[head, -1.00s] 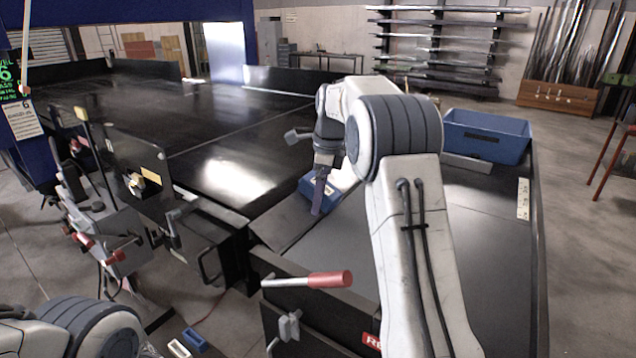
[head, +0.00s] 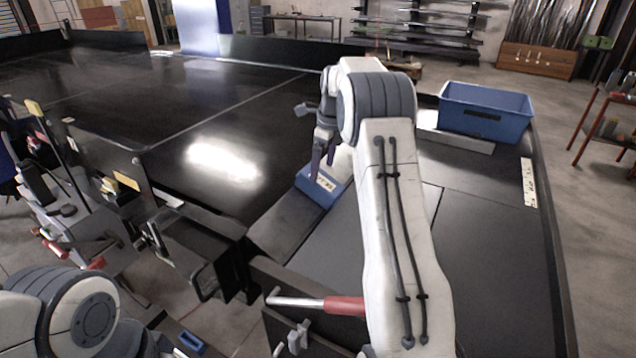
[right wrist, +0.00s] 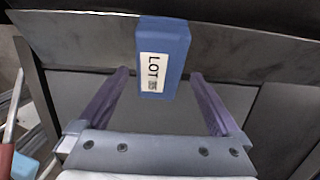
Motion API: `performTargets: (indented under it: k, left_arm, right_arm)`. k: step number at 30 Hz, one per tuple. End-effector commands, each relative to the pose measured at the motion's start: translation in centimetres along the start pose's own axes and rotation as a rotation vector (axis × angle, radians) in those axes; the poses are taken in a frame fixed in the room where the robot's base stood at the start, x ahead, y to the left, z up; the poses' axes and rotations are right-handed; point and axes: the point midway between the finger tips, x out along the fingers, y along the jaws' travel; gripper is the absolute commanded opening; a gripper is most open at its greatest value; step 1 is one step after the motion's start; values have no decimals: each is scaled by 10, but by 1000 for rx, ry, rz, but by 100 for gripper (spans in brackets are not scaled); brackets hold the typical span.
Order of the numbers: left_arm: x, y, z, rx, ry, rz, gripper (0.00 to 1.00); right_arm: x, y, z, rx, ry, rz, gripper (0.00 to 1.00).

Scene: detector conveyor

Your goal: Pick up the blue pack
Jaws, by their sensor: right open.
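The blue pack (head: 318,186) lies at the edge between the sloped grey plate and the dark conveyor. In the right wrist view the blue pack (right wrist: 163,58) shows a white label reading LOT, ahead of the fingertips and roughly centred between them. My right gripper (head: 323,160) is just above and beside the pack in the head view. Its two purple fingers (right wrist: 160,75) are spread apart with nothing between them at their base. I cannot tell whether the fingertips touch the pack. My left arm shows at the lower left of the head view, but its gripper is out of view.
A blue bin (head: 486,112) stands at the back right of the grey table (head: 490,240). A red-handled lever (head: 343,304) sticks out at the table's front. A black conveyor (head: 120,100) spreads to the left.

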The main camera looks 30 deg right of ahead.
Motion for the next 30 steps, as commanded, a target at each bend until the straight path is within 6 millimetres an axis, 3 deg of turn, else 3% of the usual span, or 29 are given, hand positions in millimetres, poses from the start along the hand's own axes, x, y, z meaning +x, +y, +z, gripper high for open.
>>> performTargets:
  k: [8, 15, 23, 24, 25, 30]
  left_arm:
    - [-16, 1, -1, 2, 0, 0, 50]
    - [-33, 2, -2, 5, 0, 0, 50]
    - [-32, 2, -2, 6, 0, 0, 50]
    - [-32, 2, -2, 6, 0, 0, 50]
    - [-32, 2, -2, 6, 0, 0, 50]
    - [-32, 2, -2, 6, 0, 0, 50]
  right_arm:
    - [22, 1, 0, -1, 2, 4, 100]
    - [57, 1, 0, -1, 1, 2, 100]
    - [64, 1, 0, -1, 0, -1, 100]
    - [63, 1, 0, -1, 0, -1, 96]
    - [63, 1, 0, -1, 0, -1, 85]
    - [63, 1, 0, -1, 0, -1, 20]
